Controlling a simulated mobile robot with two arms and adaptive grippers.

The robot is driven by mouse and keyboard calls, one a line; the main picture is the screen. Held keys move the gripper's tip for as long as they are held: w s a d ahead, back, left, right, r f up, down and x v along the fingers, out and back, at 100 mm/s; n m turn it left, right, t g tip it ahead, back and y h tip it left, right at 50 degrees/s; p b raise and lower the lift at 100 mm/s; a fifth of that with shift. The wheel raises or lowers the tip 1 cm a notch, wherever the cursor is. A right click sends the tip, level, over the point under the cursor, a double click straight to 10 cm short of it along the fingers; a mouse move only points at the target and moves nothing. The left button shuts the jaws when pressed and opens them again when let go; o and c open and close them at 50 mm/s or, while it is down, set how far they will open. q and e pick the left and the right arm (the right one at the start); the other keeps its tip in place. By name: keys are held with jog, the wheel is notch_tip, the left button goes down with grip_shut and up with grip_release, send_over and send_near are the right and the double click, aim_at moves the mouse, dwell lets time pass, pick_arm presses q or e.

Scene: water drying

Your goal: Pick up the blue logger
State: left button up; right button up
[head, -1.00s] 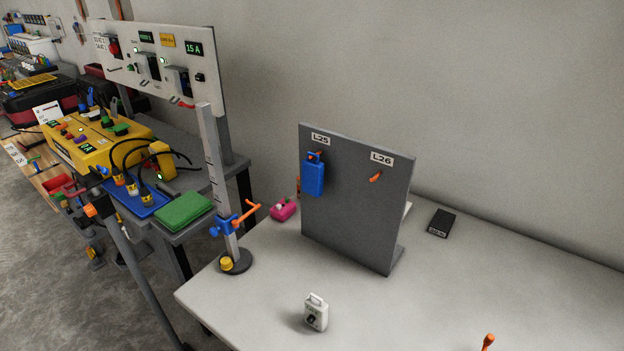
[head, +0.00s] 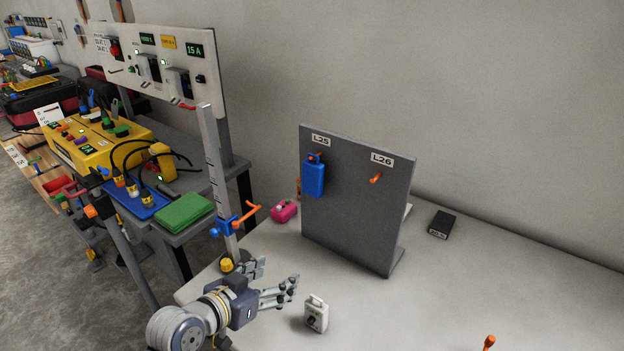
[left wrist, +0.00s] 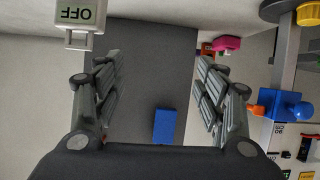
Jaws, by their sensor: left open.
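The blue logger (head: 314,178) hangs from an orange hook under the L25 label, on the grey upright panel (head: 350,222). In the left wrist view, which looks upside down, the blue logger (left wrist: 164,126) shows low in the middle against the dark panel. My left gripper (head: 280,278) is open and empty over the table's front left, lower than the logger and apart from it. Its two fingers (left wrist: 160,65) show on either side of the logger in the left wrist view. My right gripper is in neither view.
An empty orange hook (head: 376,178) sits under L26. A white device (head: 316,314) stands close right of my left gripper; it reads OFF in the wrist view. A stand with a blue clamp (head: 228,224) rises behind the gripper. A pink object (head: 284,211) and black box (head: 441,224) lie on the table.

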aim_at(310, 170)
pick_arm(q)
jog(key=w+d+r+t+h, duration=0.1)
jog(key=w+r, duration=0.3)
jog(key=r, duration=0.1)
jog(key=w+d+r+t+h, duration=0.1)
jog(key=w+d+r, duration=0.1)
jog(key=w+r, duration=0.2)
jog(key=w+d+r+m+t+h, duration=0.1)
jog(key=w+r, duration=0.4)
jog(key=shift+w+d+r+t+p, duration=0.3)
jog(key=shift+w+d+t, duration=0.05)
jog(key=shift+w+t, duration=0.05)
jog(key=shift+w+d, duration=0.35)
jog(key=shift+w, duration=0.05)
jog(key=shift+w+d, duration=0.25)
jog(key=shift+w, duration=0.1)
jog(key=p+x, duration=0.1)
jog(key=x, duration=0.2)
jog(key=shift+w+d, duration=0.4)
jog(key=shift+w, duration=0.2)
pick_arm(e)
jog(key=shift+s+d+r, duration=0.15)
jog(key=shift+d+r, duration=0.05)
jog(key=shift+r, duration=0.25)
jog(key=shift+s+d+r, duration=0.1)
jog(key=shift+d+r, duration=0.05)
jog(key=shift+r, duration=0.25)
